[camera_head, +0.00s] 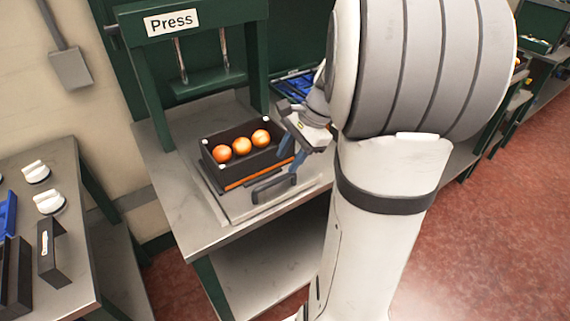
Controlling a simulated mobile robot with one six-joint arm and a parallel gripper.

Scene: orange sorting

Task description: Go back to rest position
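My gripper (292,162) is at the right side of a black crate (224,178), partly hidden by my own arm. Its blue-grey fingers look spread apart, with nothing seen between them. Three oranges lie in a row in the crate: a left orange (221,154), a middle orange (242,146) and a right orange (261,138). The crate sits on a metal plate (237,209) under the green press (150,75). I cannot tell whether a finger touches the crate's wall.
A grey table (165,205) carries the press. A second table (72,175) at the left holds white knobbed things (50,202) and dark boxes (52,251). A blue tray (297,84) lies behind my gripper. Red floor (480,230) is clear at the right.

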